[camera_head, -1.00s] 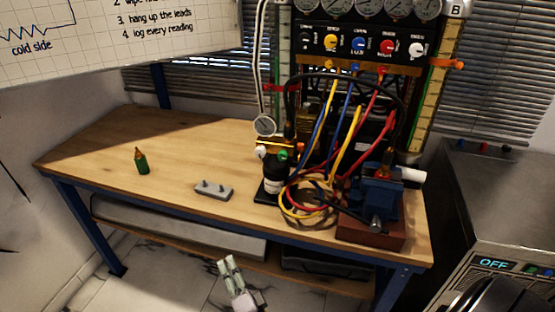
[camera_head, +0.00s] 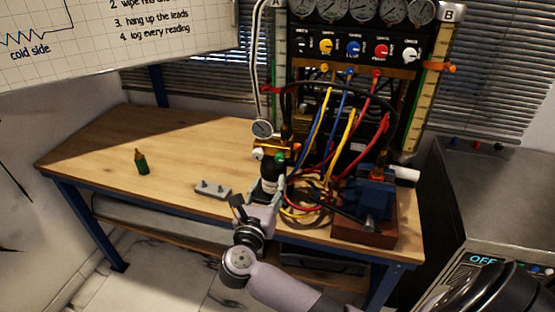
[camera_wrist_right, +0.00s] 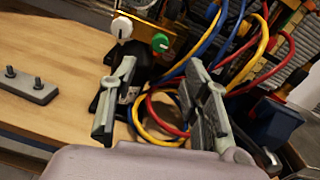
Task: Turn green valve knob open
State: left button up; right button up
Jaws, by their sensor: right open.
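The green valve knob (camera_head: 280,157) sits on the small brass-coloured manifold (camera_head: 272,146) at the front left of the gauge rig. It shows clearly in the right wrist view (camera_wrist_right: 160,42), right of a white knob (camera_wrist_right: 121,28). My right gripper (camera_head: 266,188) is open and empty, in front of and below the knob in the head view. In the right wrist view its two fingers (camera_wrist_right: 160,66) stand apart, with the green knob beyond the gap between them, not touched. The fingers partly hide the black body under the manifold. My left gripper is not in view.
Red, yellow and blue hoses (camera_head: 310,200) loop just right of the fingers. A blue vise (camera_head: 370,195) stands farther right. A grey block with two pegs (camera_head: 213,189) lies left of my gripper, and a green bottle (camera_head: 141,162) farther left.

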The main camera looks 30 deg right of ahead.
aim_at(279, 160)
jog(key=p+x, duration=0.1)
jog(key=x, duration=0.8)
jog(key=shift+w+d+p, duration=0.25)
jog(key=shift+w+p, duration=0.05)
jog(key=shift+p, duration=0.1)
jog(key=shift+c, duration=0.2)
grip_shut()
